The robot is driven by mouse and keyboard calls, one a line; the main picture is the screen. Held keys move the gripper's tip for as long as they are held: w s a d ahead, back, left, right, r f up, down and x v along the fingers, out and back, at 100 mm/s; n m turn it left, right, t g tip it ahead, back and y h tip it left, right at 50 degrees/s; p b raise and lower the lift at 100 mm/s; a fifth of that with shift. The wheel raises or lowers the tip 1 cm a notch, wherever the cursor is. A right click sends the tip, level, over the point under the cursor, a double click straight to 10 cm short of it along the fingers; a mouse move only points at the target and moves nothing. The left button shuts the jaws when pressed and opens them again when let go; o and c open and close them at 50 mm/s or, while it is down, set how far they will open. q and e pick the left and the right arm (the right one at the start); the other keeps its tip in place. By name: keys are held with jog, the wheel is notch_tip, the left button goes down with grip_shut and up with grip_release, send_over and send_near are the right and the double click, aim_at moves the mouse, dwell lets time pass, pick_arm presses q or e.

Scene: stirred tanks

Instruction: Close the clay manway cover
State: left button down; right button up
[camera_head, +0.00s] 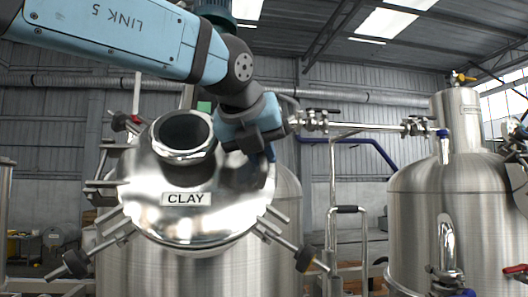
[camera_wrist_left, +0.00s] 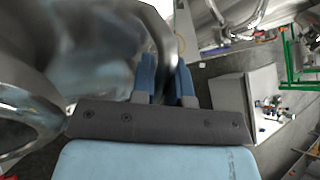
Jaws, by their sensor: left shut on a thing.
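The clay manway cover (camera_head: 200,215) is a shiny steel dome with a CLAY label and a short open pipe neck on it. It is on the front of a steel tank (camera_head: 288,250), its outer face turned towards me. Bolts with dark knobs (camera_head: 75,263) splay out around its rim. My left gripper (camera_head: 268,150) is at the upper right of the cover, shut on its edge or a handle there; the arm hides which. In the left wrist view the blue fingers (camera_wrist_left: 166,82) close around a grey curved part. Any gap behind the cover is hidden.
A second steel tank (camera_head: 440,210) stands at the right with valves and a blue-handled fitting. A valved pipe (camera_head: 370,127) runs from behind my left wrist towards it. The left wrist view shows a pale cabinet (camera_wrist_left: 247,105) and grey floor.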

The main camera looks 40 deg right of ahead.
pick_arm(q)
jog(key=shift+f, duration=0.15)
jog(key=c, duration=1.1)
grip_release()
jog(key=shift+w, duration=0.1)
jog(key=v, duration=1.4)
jog(key=shift+d, duration=0.1)
